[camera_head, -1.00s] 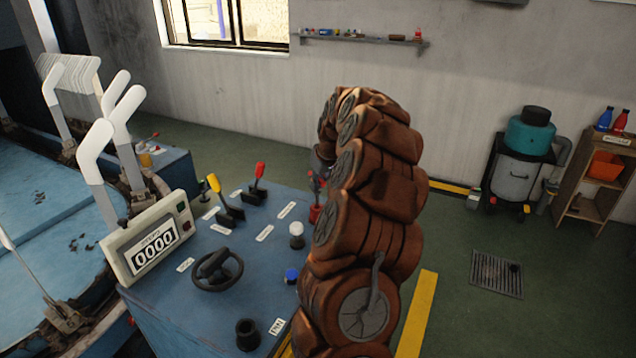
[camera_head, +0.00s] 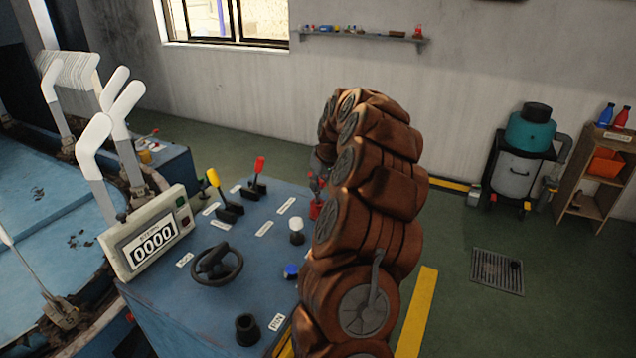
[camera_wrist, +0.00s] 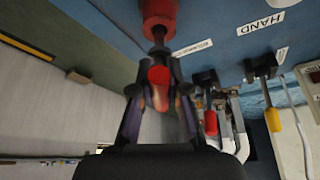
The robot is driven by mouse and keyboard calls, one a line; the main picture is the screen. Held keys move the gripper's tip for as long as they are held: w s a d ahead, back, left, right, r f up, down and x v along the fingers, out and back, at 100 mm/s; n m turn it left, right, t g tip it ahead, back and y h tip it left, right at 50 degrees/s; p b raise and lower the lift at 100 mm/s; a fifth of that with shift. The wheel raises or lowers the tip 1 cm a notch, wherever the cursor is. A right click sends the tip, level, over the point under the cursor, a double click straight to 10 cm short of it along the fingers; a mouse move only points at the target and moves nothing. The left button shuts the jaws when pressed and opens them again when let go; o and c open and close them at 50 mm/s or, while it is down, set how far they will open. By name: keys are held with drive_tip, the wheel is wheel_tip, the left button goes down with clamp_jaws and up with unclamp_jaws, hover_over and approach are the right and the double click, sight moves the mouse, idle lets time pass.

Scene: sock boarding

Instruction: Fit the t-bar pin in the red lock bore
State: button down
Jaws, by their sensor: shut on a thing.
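The red lock bore (camera_wrist: 158,10) is a red collar on the blue console, at the top of the wrist view. In the head view the red collar (camera_head: 315,209) shows just left of my arm. The t-bar pin has a red part (camera_wrist: 158,76) between my fingers and a dark shaft (camera_wrist: 158,36) toward the collar. The shaft's end meets the collar in the picture; I cannot tell how deep it sits. My gripper (camera_wrist: 158,90) is shut on the pin. My arm covers part of the console in the head view.
On the blue console (camera_head: 200,310) stand a yellow-handled lever (camera_head: 214,180), a red-handled lever (camera_head: 260,166), a white knob (camera_head: 296,228) and a black handwheel (camera_head: 217,265). A counter panel (camera_head: 150,245) is at left. The green floor to the right has free room.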

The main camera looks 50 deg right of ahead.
sight(318, 192)
drive_tip(key=shift+f+b, duration=0.8)
drive_tip(key=shift+f, duration=0.9)
drive_tip(key=c, duration=1.1)
unclamp_jaws()
drive_tip(key=v, duration=1.2)
